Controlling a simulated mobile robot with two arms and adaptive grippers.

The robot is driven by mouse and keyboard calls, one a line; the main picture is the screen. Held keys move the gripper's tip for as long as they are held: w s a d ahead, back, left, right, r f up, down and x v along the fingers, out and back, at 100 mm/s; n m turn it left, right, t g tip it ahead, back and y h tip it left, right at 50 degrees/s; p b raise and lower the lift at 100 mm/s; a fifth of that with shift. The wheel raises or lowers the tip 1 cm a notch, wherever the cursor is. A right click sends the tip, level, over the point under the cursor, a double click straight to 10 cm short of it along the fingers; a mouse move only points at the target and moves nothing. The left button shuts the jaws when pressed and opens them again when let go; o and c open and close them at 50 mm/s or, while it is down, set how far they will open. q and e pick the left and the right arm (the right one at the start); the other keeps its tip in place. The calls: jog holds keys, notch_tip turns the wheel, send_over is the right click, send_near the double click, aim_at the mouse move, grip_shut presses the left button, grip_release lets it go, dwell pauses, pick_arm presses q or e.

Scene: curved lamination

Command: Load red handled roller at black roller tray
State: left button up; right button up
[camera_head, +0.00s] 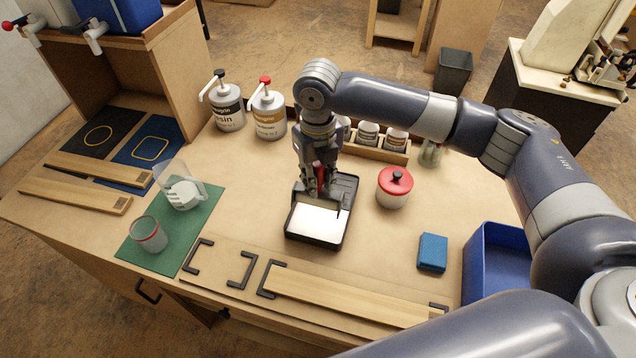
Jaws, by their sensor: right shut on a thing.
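The black roller tray (348,186) sits in the middle of the bench, with a white area (317,222) covering its near part. My right gripper (320,188) reaches down from above over the far half of the tray. It is shut on the red handled roller (320,173), and a bit of red shows between the fingers. The gripper hides most of the roller, so I cannot tell whether it touches the tray. My left gripper is not in view.
A red-lidded pot (394,188) stands just right of the tray. Two pump bottles (268,115) stand behind left. A green mat (172,225) holds cups at left. Wooden strips (345,295) lie in front. A blue block (432,252) and blue bin (495,265) are at right.

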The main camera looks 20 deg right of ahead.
aim_at(318, 203)
jog(key=shift+f+b, duration=1.4)
jog(key=shift+f, duration=2.5)
jog(key=shift+f, duration=0.5)
notch_tip(318, 203, up, 7)
jog(key=p, duration=0.7)
jog(key=shift+p, duration=0.35)
dwell(0.5)
